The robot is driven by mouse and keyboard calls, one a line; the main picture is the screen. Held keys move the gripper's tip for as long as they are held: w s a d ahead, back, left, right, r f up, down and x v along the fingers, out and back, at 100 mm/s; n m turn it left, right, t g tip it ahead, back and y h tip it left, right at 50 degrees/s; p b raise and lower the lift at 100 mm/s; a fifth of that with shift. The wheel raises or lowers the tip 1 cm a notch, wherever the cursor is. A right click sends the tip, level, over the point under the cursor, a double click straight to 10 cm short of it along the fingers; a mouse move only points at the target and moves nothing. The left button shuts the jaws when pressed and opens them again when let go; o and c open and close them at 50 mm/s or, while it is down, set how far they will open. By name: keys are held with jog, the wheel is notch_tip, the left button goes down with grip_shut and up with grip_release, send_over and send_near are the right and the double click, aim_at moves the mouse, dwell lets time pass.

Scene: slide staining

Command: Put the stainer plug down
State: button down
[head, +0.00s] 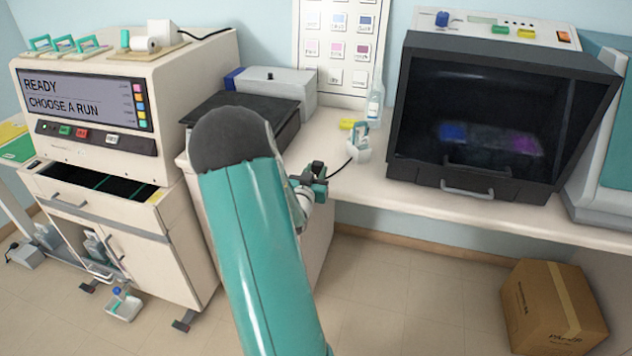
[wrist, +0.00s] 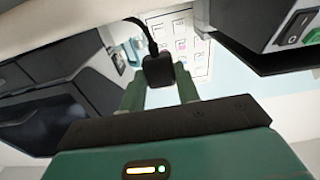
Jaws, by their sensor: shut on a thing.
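The stainer plug (wrist: 158,70) is a small black block with a black cable rising from it in the wrist view. My gripper (wrist: 160,92) is shut on it, with one green finger on each side. In the head view my gripper (head: 320,181) is at the front edge of the white bench (head: 418,196), just right of my teal arm. A black cable runs from it up toward a small white-and-teal item (head: 359,147) on the bench. The plug itself is hard to make out in the head view.
A dark-fronted cabinet (head: 480,120) stands on the bench at right. A clear bottle (head: 375,104) and a yellow block (head: 349,124) are behind the white-and-teal item. A black-topped unit (head: 245,108) is at left. A cardboard box (head: 552,310) is on the floor.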

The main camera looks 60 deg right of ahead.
jog(key=shift+w+d+f, duration=0.1)
jog(key=shift+d+f, duration=0.3)
jog(key=shift+f, duration=1.6)
jog(key=shift+f, duration=0.2)
jog(key=c, duration=1)
grip_release()
